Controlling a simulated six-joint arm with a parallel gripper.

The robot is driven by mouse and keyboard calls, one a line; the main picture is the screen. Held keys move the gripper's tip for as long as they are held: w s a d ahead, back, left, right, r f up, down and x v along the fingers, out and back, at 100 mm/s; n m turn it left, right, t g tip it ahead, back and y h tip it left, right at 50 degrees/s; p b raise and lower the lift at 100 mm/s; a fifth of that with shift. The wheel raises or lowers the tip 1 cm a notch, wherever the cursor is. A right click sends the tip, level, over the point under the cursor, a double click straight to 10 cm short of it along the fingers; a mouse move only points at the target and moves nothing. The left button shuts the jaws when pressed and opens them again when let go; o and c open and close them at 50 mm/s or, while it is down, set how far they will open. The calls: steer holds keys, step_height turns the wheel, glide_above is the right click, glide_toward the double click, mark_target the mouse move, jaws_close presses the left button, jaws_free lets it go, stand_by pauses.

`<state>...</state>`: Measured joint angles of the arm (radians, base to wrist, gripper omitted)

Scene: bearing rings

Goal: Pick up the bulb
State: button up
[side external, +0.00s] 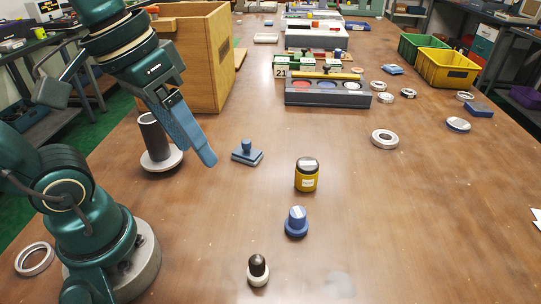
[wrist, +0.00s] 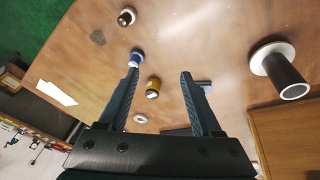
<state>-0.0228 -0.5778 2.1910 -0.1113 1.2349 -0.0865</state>
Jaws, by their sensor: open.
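A small piece with a dark rounded top and a white base (side external: 258,270) stands upright at the front of the table; it looks most like the bulb, though I cannot be sure. It also shows near the top of the wrist view (wrist: 126,17), beyond my fingertips. My gripper (side external: 207,160) hangs above the table at left of centre, well apart from this piece. In the wrist view my gripper (wrist: 158,74) has its two fingers spread wide, with nothing held between them.
A blue knob (side external: 296,222) and a yellow jar with a dark lid (side external: 306,176) stand behind the dark-topped piece. A blue stamp-like block (side external: 247,154) lies near my gripper. A dark cylinder on a white disc (side external: 152,135) stands left. The right front table is mostly clear.

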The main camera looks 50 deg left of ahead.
mark_target(258, 273)
steer(key=w+d+r+n+g+h, duration=0.1)
steer(key=w+d+n+g+h, duration=0.2)
steer(key=d+n+g+h, duration=0.65)
steer(key=shift+n+g+h, duration=0.45)
step_height(258, 273, down, 18)
steer(key=shift+a+r, duration=0.15)
steer(key=shift+s+f, duration=0.1)
steer(key=shift+f, duration=0.15)
steer(key=shift+x, duration=2.55)
jaws_close()
